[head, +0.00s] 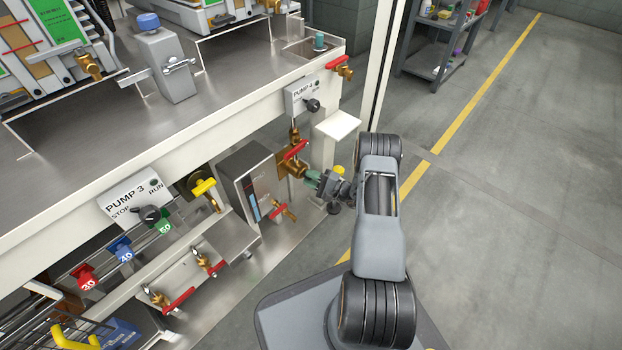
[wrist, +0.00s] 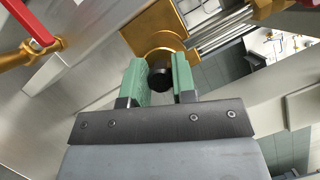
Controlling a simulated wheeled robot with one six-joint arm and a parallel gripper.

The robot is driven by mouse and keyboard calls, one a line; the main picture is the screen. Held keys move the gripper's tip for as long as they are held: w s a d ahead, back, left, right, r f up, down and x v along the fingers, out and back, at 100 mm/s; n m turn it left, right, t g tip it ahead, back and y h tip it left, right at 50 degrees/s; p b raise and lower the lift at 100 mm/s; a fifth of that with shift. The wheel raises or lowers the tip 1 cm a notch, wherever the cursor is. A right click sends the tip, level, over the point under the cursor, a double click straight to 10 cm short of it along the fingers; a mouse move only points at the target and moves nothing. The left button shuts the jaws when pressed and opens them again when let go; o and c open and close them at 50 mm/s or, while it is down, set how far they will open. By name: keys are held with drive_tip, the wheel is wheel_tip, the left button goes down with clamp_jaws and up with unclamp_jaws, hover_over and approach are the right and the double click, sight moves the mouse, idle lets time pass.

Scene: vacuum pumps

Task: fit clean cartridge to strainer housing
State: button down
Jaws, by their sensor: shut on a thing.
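My gripper (wrist: 160,82), with green finger pads, is shut on a small black-ended piece (wrist: 160,75), which I take to be the cartridge. Only its dark round end shows; its body is hidden. The brass strainer housing (wrist: 152,42) lies directly beyond the fingertips in the wrist view, in line with the piece. I cannot tell whether the piece is inside the housing or just in front of it. In the head view my gripper (head: 315,180) is right beside the brass housing (head: 292,168), below the PUMP 4 panel (head: 302,95).
A red-handled valve (head: 296,150) sits just above the housing, and another (head: 283,211) lies below it. A small white shelf (head: 338,124) is close above my gripper. A teal-topped item (head: 319,40) stands on the bench. The floor (head: 500,180) at right is clear.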

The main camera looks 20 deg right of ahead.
drive_tip(key=shift+w+a, duration=0.1)
drive_tip(key=shift+w, duration=0.15)
idle(0.4)
drive_tip(key=c, duration=0.8)
unclamp_jaws()
drive_tip(key=shift+c, duration=0.2)
drive_tip(key=p+v, duration=0.3)
drive_tip(key=v, duration=1)
drive_tip(key=shift+s+d+f, duration=0.2)
drive_tip(key=shift+s+d, duration=0.05)
drive_tip(key=shift+d, duration=0.05)
